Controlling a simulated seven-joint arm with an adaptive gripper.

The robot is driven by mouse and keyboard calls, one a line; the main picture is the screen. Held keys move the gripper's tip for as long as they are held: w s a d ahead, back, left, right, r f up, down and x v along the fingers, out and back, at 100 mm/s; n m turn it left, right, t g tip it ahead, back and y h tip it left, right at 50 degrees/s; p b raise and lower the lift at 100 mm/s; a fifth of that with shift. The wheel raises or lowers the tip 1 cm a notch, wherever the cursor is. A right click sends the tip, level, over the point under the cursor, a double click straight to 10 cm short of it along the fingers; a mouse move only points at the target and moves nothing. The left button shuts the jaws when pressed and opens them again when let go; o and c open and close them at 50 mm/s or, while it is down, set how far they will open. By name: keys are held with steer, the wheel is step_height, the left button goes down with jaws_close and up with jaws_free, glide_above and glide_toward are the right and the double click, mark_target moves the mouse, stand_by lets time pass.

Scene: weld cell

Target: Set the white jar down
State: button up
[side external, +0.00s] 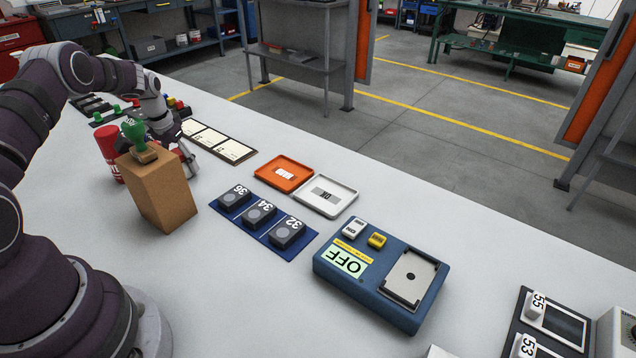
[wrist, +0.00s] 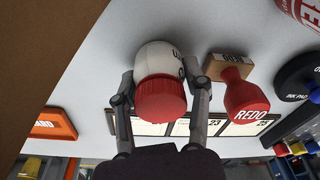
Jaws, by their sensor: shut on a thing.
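The white jar (wrist: 155,60) with a red ribbed lid (wrist: 160,98) is between the fingers of my gripper (wrist: 160,90) in the wrist view. The fingers are shut on its sides, and dark lettering shows on its right side. In the side view my gripper (side external: 180,155) is behind the cardboard box, low over the table (side external: 250,290). The jar is mostly or wholly hidden there by the box and gripper. I cannot tell whether its base touches the table.
A tall cardboard box (side external: 165,195) with a green stamp (side external: 135,133) on top stands close to my gripper. A red can (side external: 108,150) is beside it. A red stamp (wrist: 245,95) is right of the jar in the wrist view. Orange (side external: 284,174) and white trays (side external: 328,205) lie to the right.

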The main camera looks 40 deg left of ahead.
steer(key=o, duration=1.2)
steer(key=shift+f, duration=0.1)
